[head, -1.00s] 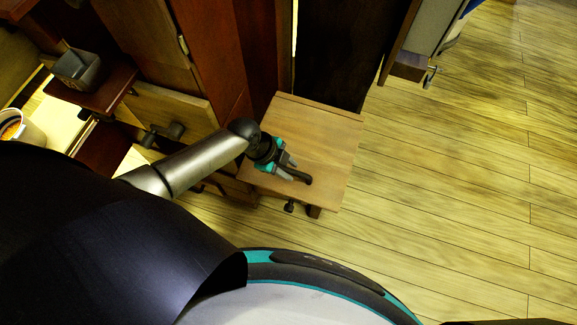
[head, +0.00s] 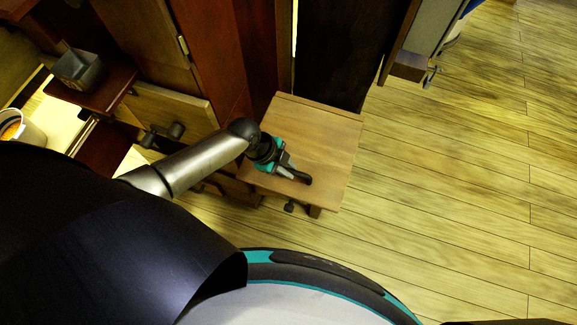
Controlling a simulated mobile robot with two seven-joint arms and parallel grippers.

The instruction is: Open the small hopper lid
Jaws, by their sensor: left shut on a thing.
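The small hopper is a low wooden box whose flat lid (head: 320,135) faces up, in the middle of the head view. The lid lies flat and looks closed. A dark handle (head: 302,178) sits on the lid near its front edge. My left gripper (head: 286,171) is at this handle, its fingers closed around the handle's left part. The fingers hide that part of the handle. My right gripper is not in view.
Tall dark red-brown wooden panels (head: 200,60) stand behind and left of the hopper. A grey bin (head: 79,70) rests on a shelf at the left, with a bucket (head: 22,130) below it. Open plank floor (head: 460,190) lies to the right.

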